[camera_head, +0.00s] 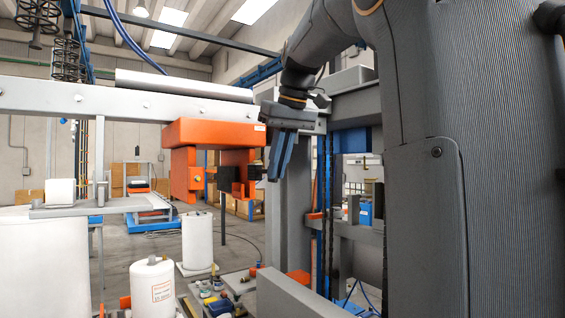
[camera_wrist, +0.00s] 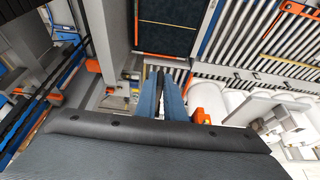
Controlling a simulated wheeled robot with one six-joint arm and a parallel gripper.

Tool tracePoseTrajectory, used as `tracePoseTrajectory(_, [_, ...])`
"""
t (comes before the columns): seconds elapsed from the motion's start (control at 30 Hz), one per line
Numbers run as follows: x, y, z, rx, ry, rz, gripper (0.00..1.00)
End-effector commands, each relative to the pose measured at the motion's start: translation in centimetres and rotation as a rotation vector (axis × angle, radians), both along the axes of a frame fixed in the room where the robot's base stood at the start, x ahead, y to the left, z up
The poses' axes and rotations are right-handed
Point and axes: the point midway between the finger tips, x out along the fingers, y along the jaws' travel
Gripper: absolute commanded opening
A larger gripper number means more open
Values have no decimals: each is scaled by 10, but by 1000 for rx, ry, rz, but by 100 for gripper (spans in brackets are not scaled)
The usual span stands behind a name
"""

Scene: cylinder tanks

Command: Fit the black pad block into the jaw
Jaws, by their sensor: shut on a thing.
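The orange jaw (camera_head: 213,132) hangs below the pale beam, with a left arm (camera_head: 183,174) and a right arm (camera_head: 238,158) and a gap between them. A black piece (camera_head: 225,178) shows on the inner side of the right arm. My gripper (camera_head: 273,174) points down just right of the jaw, its two blue-grey fingers close together. In the wrist view my gripper (camera_wrist: 161,80) is shut on a narrow dark thing between the fingertips, which I take as the black pad block. Most of the block is hidden by the fingers.
The pale horizontal beam (camera_head: 170,105) runs above the jaw's level. A grey upright post (camera_head: 289,195) stands close right of my gripper. White cylinder tanks (camera_head: 197,243) stand below left, one with a label (camera_head: 154,287). Small parts lie on the bench below the jaw.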

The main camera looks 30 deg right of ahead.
Motion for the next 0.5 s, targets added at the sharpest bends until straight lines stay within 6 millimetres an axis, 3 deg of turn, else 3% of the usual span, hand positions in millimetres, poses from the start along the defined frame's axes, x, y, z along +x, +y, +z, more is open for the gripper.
tracePoseTrajectory(0.5, [33,1,1,0,1,0,0])
